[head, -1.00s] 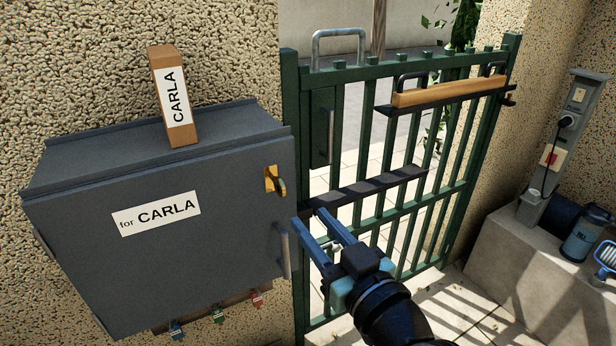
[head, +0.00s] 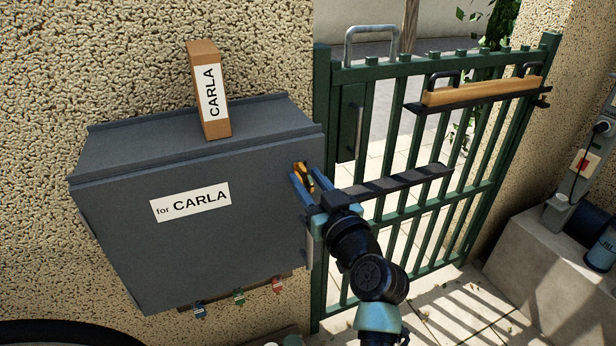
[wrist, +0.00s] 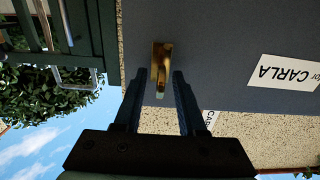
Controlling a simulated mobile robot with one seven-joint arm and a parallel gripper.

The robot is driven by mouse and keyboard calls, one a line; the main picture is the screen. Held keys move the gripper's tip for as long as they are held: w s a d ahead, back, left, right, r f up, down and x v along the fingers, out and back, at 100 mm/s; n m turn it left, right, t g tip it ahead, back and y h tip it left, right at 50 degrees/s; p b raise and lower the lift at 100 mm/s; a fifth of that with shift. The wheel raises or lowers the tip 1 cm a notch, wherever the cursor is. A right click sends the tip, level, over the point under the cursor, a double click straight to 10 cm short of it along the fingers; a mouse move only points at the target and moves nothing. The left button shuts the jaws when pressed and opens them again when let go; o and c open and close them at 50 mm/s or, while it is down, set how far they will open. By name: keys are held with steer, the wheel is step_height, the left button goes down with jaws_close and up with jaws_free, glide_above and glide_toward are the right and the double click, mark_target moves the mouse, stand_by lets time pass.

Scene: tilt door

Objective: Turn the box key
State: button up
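The grey box (head: 120,240) hangs on the rough wall and carries a label reading "for CARLA" (head: 190,203). The yellow-gold key (head: 300,172) sits at the upper right of the box's front. My gripper (head: 307,182) is at the key, with its blue fingers open and one on each side of it. In the wrist view, which is upside down, the key (wrist: 161,62) lies between the two dark fingertips of my gripper (wrist: 161,75). Gaps show on both sides, so the fingers look apart from the key. The box's handle is mostly hidden behind my gripper in the head view.
A brown carton marked CARLA (head: 210,92) stands on top of the box. Several coloured keys (head: 239,297) hang below it. The green barred gate (head: 440,150) with a wooden bar (head: 480,90) stands close on the right. A concrete ledge (head: 540,240) is at the far right.

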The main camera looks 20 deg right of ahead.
steer(key=shift+w, duration=0.15)
steer(key=shift+c, duration=0.2)
jaws_close()
steer(key=shift+m, duration=0.3)
steer(key=m, duration=0.3)
steer(key=shift+m, duration=0.4)
steer(key=m, duration=0.4)
steer(key=shift+m, duration=0.4)
steer(key=m+p, duration=0.1)
steer(key=m, duration=0.3)
steer(key=shift+d+p, duration=0.1)
steer(key=shift+p, duration=0.3)
steer(key=m+p, duration=0.1)
steer(key=m, duration=0.3)
steer(key=shift+f+m+p, duration=0.15)
steer(key=shift+m+p, duration=0.15)
